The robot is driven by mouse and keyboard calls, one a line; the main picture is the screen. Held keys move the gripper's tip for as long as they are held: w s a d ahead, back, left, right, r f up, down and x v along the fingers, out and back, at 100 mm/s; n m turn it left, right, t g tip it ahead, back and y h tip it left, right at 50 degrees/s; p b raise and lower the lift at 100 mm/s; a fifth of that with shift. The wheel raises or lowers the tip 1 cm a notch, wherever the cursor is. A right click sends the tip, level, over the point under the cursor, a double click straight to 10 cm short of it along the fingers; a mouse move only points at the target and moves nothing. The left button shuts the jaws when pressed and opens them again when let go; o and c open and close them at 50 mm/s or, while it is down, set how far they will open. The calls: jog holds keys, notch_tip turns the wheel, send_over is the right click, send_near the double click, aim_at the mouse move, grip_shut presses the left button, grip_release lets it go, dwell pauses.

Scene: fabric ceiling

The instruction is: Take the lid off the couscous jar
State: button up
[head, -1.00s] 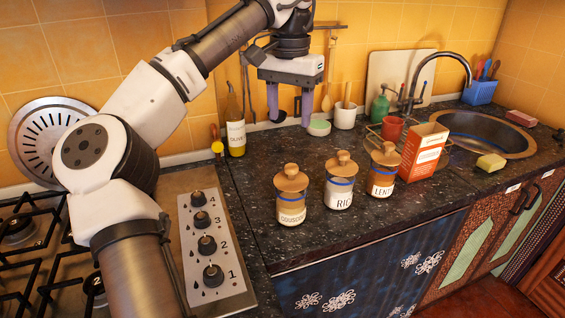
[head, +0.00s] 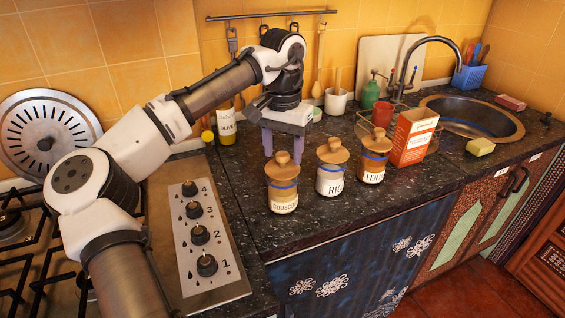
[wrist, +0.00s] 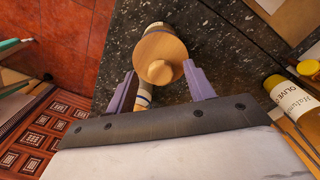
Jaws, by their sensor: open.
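The couscous jar (head: 283,197) is a glass jar with a blue band and a round wooden lid (head: 283,171) with a knob. It stands upright at the left end of the row of jars, lid on. My gripper (head: 282,148) is open and empty, pointing down above and behind this jar in the head view. In the wrist view, a wooden lid (wrist: 160,55), seemingly the couscous one, lies ahead of and between the two purple fingers of my gripper (wrist: 160,86). No contact is clear.
The rice jar (head: 332,170) and lentil jar (head: 373,162) stand close on the right, then a red-and-white box (head: 413,138). The olive oil bottle (head: 227,128) is behind left. The hob (head: 195,235) is at left. Counter in front of the jars is clear.

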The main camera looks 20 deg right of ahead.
aim_at(283, 154)
jog(key=shift+f, duration=0.85)
jog(key=shift+c, duration=0.4)
jog(key=c, duration=0.9)
jog(key=shift+c, duration=0.2)
jog(key=shift+r, duration=0.1)
notch_tip(283, 154, up, 20)
jog(key=p, duration=0.1)
